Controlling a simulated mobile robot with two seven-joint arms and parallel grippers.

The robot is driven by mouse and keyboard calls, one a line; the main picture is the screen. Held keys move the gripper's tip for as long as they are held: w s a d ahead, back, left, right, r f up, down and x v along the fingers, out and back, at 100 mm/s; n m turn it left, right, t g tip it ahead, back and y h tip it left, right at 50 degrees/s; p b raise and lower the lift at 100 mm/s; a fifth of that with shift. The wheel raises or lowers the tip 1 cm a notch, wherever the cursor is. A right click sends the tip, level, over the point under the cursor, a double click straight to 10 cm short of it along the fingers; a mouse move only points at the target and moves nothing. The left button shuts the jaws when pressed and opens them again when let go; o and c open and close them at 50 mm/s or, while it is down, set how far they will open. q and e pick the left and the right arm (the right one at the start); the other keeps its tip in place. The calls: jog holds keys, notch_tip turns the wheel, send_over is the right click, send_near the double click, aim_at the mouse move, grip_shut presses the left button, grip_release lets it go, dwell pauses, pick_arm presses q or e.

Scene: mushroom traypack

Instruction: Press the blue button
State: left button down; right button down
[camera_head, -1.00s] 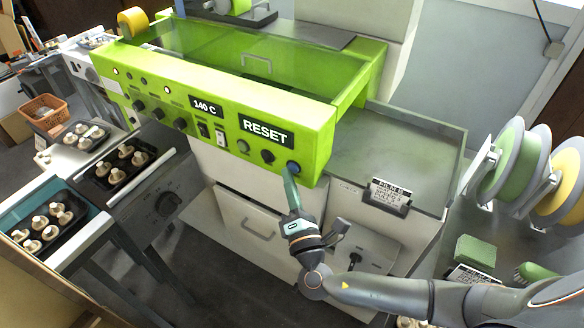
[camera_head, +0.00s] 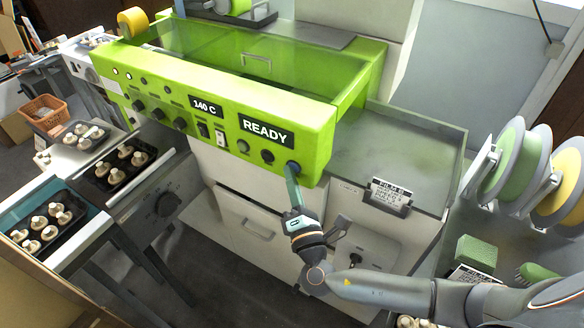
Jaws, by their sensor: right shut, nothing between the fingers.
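The blue button (camera_head: 292,168) is at the right end of the green machine's front panel (camera_head: 318,150), below the display (camera_head: 266,130), which reads READY. My right gripper (camera_head: 291,178) is shut and empty, with its tips right at the button. The tips partly cover the button, and I cannot tell whether they touch it. My left gripper is not in view.
Black trays with mushrooms (camera_head: 50,245) stand on the left counters. A steel shelf (camera_head: 400,150) with a FILM B card (camera_head: 391,191) is right of the machine. Film rolls (camera_head: 500,165) and a green block (camera_head: 476,252) are at the right.

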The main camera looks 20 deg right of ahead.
jog(key=shift+s+a, duration=0.55)
jog(key=shift+a, duration=0.05)
jog(key=s+a, duration=0.1)
jog(key=a, duration=0.1)
jog(key=s+a, duration=0.2)
dwell(0.6)
dwell(0.6)
